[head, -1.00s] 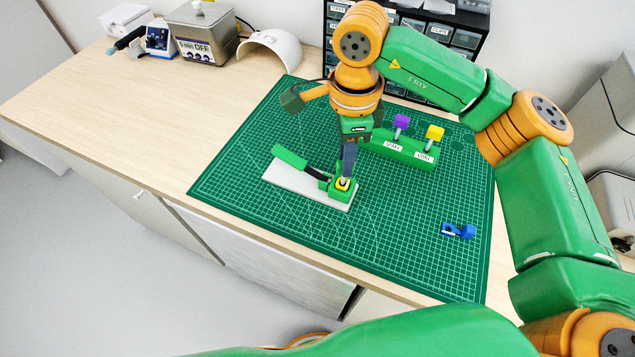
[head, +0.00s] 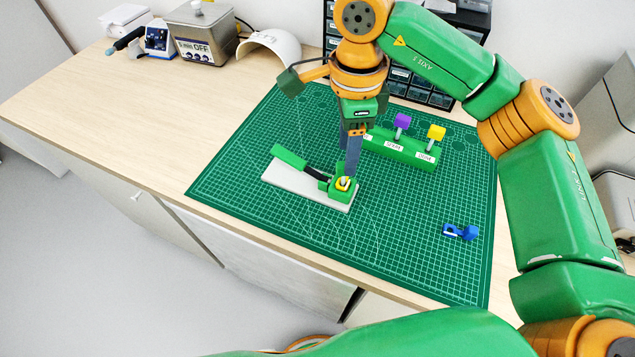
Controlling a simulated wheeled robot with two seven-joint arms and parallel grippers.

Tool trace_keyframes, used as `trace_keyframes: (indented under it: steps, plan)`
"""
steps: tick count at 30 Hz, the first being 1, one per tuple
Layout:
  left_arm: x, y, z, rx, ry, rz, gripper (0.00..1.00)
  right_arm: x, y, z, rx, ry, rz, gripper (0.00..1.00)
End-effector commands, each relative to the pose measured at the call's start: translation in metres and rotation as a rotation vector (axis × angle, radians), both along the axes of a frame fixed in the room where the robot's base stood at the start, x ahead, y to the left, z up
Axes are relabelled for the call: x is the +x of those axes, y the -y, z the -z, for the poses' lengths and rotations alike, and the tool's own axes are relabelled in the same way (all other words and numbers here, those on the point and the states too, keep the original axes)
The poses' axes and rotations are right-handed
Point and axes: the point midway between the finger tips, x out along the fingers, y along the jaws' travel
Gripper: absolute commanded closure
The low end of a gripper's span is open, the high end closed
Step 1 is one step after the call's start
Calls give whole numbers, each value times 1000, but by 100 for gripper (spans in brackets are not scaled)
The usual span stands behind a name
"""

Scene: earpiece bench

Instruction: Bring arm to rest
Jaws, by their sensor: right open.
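My right gripper (head: 349,168) points down above a small green holder (head: 341,188) at the right end of a pale plate (head: 308,194). Its jaws are open. A yellow piece (head: 344,183) sits in the holder, right below the fingertips; I cannot tell whether they touch it. A green lever (head: 289,156) with a black stem shows at the plate's left end. My right arm reaches in from the right and arches over the mat. My left gripper is not in view.
A blue part (head: 461,232) lies on the green mat (head: 240,165).

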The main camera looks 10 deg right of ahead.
Motion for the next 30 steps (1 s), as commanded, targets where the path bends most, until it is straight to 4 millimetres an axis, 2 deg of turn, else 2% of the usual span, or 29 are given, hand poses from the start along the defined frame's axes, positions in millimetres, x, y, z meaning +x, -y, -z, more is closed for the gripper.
trace_keyframes:
  steps: [2, 6, 20, 23, 27, 30]
  plan:
    - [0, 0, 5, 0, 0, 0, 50, 1, -1, -16, 1, 5, 1, 44]
    - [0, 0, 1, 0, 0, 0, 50, 0, -1, -41, 0, 2, 0, 44]
    - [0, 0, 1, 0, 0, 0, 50, 0, -1, -45, 0, 0, 0, 44]
    - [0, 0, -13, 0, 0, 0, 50, 0, -1, -59, 0, 0, 0, 44]
    - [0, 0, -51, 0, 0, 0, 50, 0, 0, -96, 0, 0, 0, 44]
    - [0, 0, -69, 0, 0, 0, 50, 0, -1, -114, 0, 0, 0, 44]
